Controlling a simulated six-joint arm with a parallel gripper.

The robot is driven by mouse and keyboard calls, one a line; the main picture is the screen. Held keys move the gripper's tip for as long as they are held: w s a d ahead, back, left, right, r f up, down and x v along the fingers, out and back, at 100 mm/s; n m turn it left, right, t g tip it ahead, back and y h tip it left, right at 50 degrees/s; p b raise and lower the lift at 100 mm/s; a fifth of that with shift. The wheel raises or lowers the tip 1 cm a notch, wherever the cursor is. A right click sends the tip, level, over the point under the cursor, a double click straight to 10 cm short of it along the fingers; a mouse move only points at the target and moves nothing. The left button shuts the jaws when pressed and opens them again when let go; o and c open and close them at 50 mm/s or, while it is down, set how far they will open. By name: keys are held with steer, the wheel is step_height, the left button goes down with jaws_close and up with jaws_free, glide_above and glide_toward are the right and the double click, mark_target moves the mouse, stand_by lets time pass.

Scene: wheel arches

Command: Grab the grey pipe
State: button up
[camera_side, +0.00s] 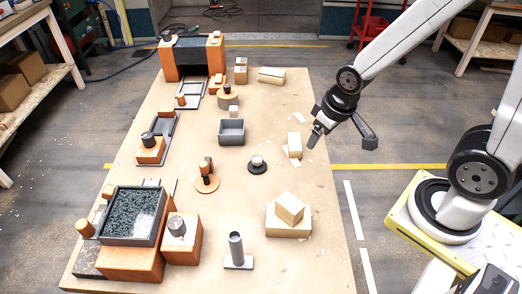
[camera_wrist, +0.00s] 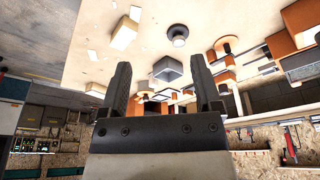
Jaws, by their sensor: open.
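The grey pipe (camera_side: 236,246) stands upright on a flat grey square base at the near end of the table in the side view. I cannot make it out in the wrist view. My gripper (camera_side: 314,138) is above the table's right edge, well behind and to the right of the pipe. In the wrist view my gripper (camera_wrist: 160,70) shows two dark fingers spread apart with nothing between them.
A pale block stack (camera_side: 288,222) lies right of the pipe. An orange block (camera_side: 182,245) and a bin of dark granules (camera_side: 133,214) stand to its left. A dark disc (camera_side: 257,165) and grey tray (camera_side: 232,131) lie farther back. Bare tabletop separates them.

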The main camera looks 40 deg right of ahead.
steer(key=w+a+f+n+t+y, duration=0.1)
steer(key=w+a+f+n+t, duration=0.2)
steer(key=w, duration=0.2)
steer(key=n+g+y, duration=0.1)
steer(key=n+y, duration=0.7)
steer(key=y, duration=0.5)
glide_above(237, 250)
steer(key=d, duration=0.8)
steer(key=a+f+n+h, duration=0.1)
steer(key=a+f+n, duration=0.1)
steer(key=a+f, duration=0.2)
steer(key=shift+a+f+n, duration=0.15)
steer(key=shift+f+n, duration=0.25)
steer(key=shift+f, duration=1.35)
